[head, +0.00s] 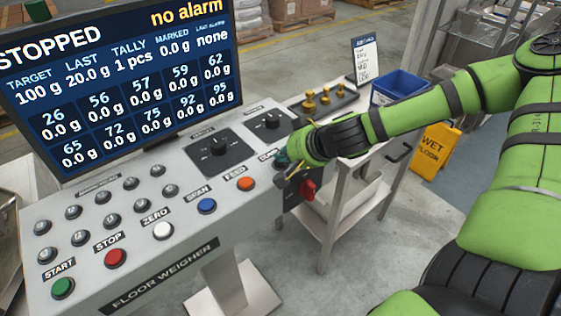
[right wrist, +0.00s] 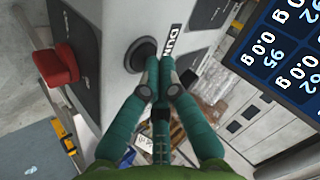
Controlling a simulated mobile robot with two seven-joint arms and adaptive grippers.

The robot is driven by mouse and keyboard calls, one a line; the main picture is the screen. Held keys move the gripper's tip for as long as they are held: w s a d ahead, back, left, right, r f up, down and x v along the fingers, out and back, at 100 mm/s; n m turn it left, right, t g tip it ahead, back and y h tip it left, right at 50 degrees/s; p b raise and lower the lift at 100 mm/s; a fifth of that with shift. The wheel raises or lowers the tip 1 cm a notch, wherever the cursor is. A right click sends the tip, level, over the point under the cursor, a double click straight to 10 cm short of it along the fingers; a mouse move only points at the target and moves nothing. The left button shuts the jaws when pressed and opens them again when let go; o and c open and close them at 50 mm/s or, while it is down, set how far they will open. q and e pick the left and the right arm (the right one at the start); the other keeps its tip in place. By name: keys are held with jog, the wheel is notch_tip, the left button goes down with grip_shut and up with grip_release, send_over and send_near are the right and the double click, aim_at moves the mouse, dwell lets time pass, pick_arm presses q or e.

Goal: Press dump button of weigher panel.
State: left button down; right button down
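The weigher panel (head: 180,255) is a grey sloped console. Its front row has labelled buttons, and the DUMP label sits at the right end, partly covered by my right gripper (head: 284,160). In the head view the dump button itself is hidden behind the gripper. In the right wrist view the dark round dump button (right wrist: 139,54) shows beside the start of its label. My right gripper's teal fingertips (right wrist: 159,66) are together, with nothing between them, right at the button's edge; I cannot tell whether they touch it. My left gripper is out of view.
The orange FEED button (head: 246,184) and blue SPAN button (head: 207,205) are left of the gripper. A red rotary switch (head: 307,189) is on the console's side. A screen (head: 110,80) reading STOPPED stands behind. A cart with a blue bin (head: 397,86) is to the right.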

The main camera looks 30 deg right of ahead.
aim_at(284, 163)
dwell(0.4)
jog(key=shift+r+p, duration=0.6)
jog(key=shift+r, duration=0.15)
jog(key=shift+r, duration=0.1)
notch_tip(284, 163, up, 5)
jog(key=p, duration=0.4)
jog(key=shift+d, duration=0.1)
dwell(0.5)
